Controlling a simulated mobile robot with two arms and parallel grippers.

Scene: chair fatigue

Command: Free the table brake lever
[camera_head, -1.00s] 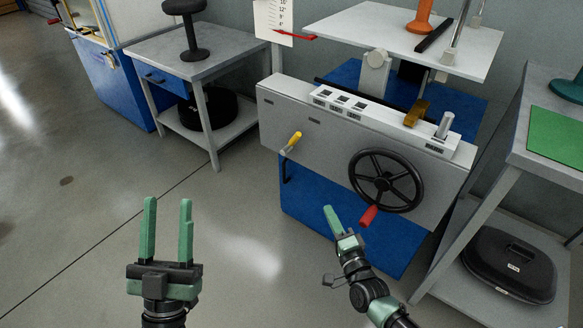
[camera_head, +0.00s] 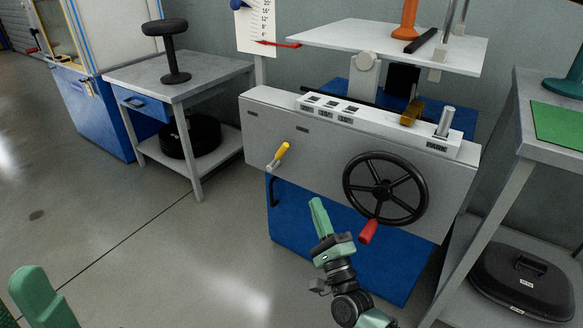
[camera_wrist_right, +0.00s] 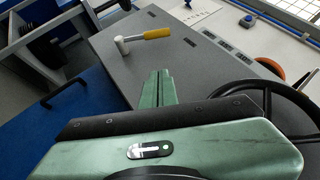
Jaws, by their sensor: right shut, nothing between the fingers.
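A lever with a yellow grip (camera_head: 278,156) sticks out of the grey front panel (camera_head: 315,150) of the machine. It also shows in the right wrist view (camera_wrist_right: 157,34), ahead of the fingers and apart from them. A black hooked handle (camera_head: 273,190) hangs below it at the panel's left edge. Which of these is the brake lever is not marked. My right gripper (camera_head: 317,203) is shut and empty, in front of the blue base, below and right of the yellow lever. My left gripper (camera_head: 40,295) shows only partly at the bottom left corner.
A white strip (camera_head: 385,125) with slots and a metal peg tops the panel. Tables stand on both sides. The floor at left is clear.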

